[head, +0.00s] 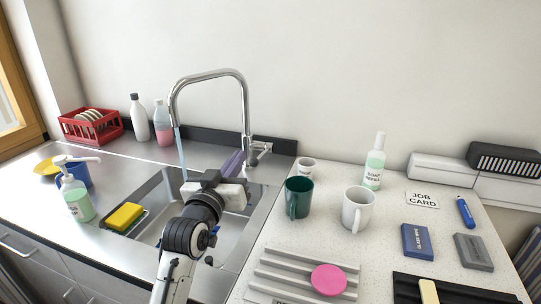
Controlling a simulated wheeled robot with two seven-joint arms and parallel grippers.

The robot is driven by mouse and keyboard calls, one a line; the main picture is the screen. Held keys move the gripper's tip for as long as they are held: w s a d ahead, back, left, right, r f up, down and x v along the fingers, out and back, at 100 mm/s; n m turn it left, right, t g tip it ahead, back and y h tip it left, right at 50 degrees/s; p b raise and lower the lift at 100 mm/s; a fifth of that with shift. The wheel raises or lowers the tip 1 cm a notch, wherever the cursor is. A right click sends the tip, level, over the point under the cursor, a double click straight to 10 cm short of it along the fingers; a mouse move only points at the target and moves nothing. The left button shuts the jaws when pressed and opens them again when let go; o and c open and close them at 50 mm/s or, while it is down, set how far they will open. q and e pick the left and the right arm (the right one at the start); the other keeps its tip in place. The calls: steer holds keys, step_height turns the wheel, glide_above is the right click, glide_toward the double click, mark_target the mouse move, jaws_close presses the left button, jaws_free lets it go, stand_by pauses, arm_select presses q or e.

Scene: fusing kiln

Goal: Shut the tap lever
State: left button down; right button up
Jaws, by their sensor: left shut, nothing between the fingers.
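The chrome tap (246,110) rises behind the sink with a high curved spout. A pale blue stream of water (181,152) runs down from the spout's end toward the basin. The tap lever (262,150) sticks out on the right side of the tap's base. My left gripper (233,162) reaches over the sink, its purple fingers shut and empty, pointing up beside the tap's base, left of the lever. I cannot tell whether the fingers touch the tap. My right gripper is not in view.
The steel sink basin (152,190) holds a yellow sponge (125,216) at its left. A soap bottle (76,200) and blue cup stand farther left. A green mug (298,198) and white mugs stand on the right counter, near a ridged drainer (290,272) and pink disc.

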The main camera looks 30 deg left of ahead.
arm_select(q)
steer(key=p+x, duration=0.1)
steer(key=x, duration=0.8)
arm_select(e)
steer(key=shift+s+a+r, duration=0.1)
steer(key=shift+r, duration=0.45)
arm_select(q)
steer(key=shift+s+d+f, duration=0.2)
steer(key=shift+s+f, duration=0.05)
steer(key=shift+f, duration=0.35)
steer(key=shift+s+d+f, duration=0.2)
steer(key=shift+s+f, duration=0.05)
steer(key=shift+f, duration=0.4)
steer(key=shift+s+d+f, duration=0.2)
steer(key=shift+s+f, duration=0.05)
steer(key=shift+f, duration=0.35)
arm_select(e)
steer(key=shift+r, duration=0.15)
